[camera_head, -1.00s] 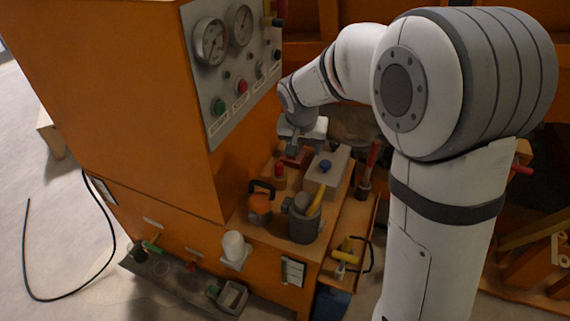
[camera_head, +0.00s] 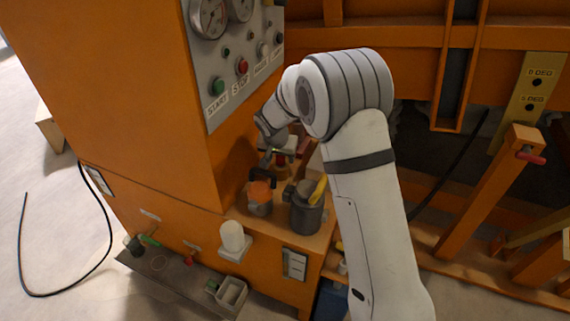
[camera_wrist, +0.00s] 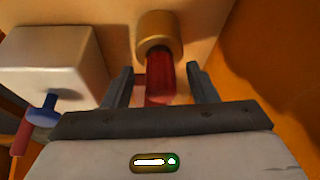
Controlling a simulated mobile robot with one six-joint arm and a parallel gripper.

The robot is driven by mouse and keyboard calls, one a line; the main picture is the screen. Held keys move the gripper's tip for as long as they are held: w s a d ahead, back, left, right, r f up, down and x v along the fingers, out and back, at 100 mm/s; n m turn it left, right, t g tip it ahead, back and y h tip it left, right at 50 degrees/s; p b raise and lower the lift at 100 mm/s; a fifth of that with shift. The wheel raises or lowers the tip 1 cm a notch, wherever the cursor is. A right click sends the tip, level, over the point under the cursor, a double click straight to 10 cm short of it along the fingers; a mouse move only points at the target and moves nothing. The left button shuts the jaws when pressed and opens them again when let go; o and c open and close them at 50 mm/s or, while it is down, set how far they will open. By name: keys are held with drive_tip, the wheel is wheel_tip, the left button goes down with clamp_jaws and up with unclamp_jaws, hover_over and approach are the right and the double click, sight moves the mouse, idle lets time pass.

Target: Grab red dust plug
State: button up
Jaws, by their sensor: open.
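The red dust plug (camera_wrist: 160,74) shows in the wrist view, a red cylinder projecting from a round brass-coloured collar (camera_wrist: 157,30). My gripper (camera_wrist: 162,92) is open, with one dark finger on each side of the plug and a visible gap to each. The plug's near end reaches down towards the gripper's body, and I cannot tell whether it touches. In the head view my gripper is largely hidden by my wrist and the items in front of it.
A pale block (camera_wrist: 50,62) with a blue knob (camera_wrist: 46,108) stands left of the plug in the wrist view. In the head view, an orange-and-black item (camera_head: 260,195) and a grey pot (camera_head: 305,212) stand on the shelf near my gripper. The orange cabinet (camera_head: 150,110) rises at left.

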drive_tip(key=shift+w+f, duration=0.15)
drive_tip(key=shift+f, duration=0.2)
drive_tip(key=c, duration=1)
drive_tip(key=shift+r, duration=0.1)
